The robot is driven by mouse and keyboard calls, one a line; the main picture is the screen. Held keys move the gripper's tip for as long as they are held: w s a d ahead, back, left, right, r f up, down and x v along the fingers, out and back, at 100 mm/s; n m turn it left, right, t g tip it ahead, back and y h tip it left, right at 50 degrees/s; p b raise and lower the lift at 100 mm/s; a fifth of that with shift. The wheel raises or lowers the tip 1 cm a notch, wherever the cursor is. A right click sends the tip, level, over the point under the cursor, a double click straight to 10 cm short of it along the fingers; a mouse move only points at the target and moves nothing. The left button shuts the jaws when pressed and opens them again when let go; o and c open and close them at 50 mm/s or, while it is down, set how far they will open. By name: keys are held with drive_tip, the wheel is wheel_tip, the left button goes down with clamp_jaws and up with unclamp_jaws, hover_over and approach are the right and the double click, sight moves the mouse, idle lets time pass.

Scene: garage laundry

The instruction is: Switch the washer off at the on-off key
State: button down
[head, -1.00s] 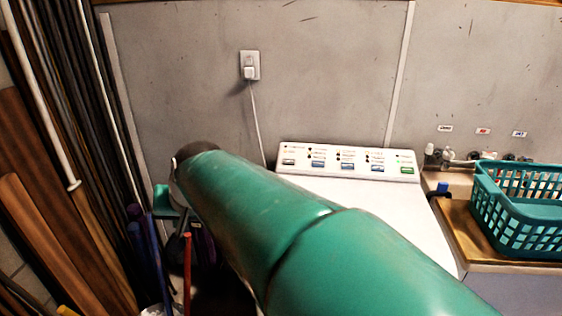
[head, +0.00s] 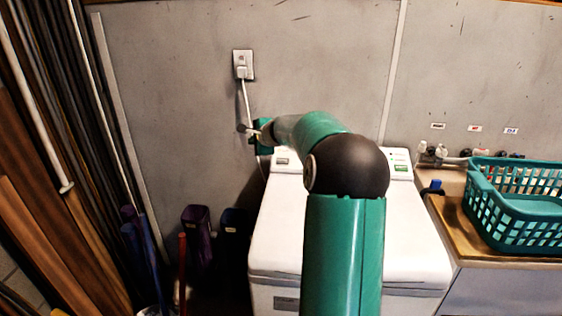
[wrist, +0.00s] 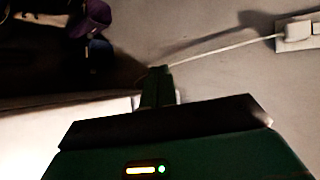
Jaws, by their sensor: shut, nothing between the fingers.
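The white washer (head: 277,225) stands against the back wall, with its control panel (head: 285,152) along its back edge. A green key (head: 401,168) shows at the panel's right end and a grey key (head: 282,161) at its left end. The keys between are hidden behind my arm, and the panel labels are too small to read. My gripper (head: 248,130) is at the panel's left end, above it and close to the wall cord, far from the green key. In the wrist view its fingers (wrist: 159,77) are shut and empty.
A plugged white cord (head: 246,100) hangs from the wall outlet (head: 243,66) and passes close to my gripper; I cannot tell whether they touch. A teal basket (head: 520,210) stands on the wooden counter (head: 450,230) at right. Long boards (head: 50,235) lean at left.

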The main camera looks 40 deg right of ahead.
sight(282, 160)
drive_tip(key=s+d+f+m+h, duration=0.2)
drive_tip(key=d+f+m, duration=0.1)
drive_tip(key=d, duration=0.8)
drive_tip(key=shift+d+m, duration=0.35)
drive_tip(key=shift+m, duration=0.45)
drive_tip(key=shift+s, duration=0.1)
drive_tip(key=shift+w+d+f, duration=0.35)
drive_tip(key=shift+d+f, duration=0.1)
drive_tip(key=shift+f, duration=0.9)
drive_tip(key=shift+w+d+f, duration=0.35)
drive_tip(key=shift+d+f, duration=0.05)
drive_tip(key=shift+f, duration=1)
drive_tip(key=shift+w+d+f, duration=0.35)
drive_tip(key=shift+d+f, duration=0.1)
drive_tip(key=shift+f, duration=0.9)
drive_tip(key=shift+w+d+f, duration=0.1)
drive_tip(key=shift+f, duration=0.3)
drive_tip(key=shift+w+d+f, duration=0.1)
drive_tip(key=shift+f, duration=0.1)
drive_tip(key=shift+d+f, duration=0.1)
drive_tip(key=shift+f, duration=0.45)
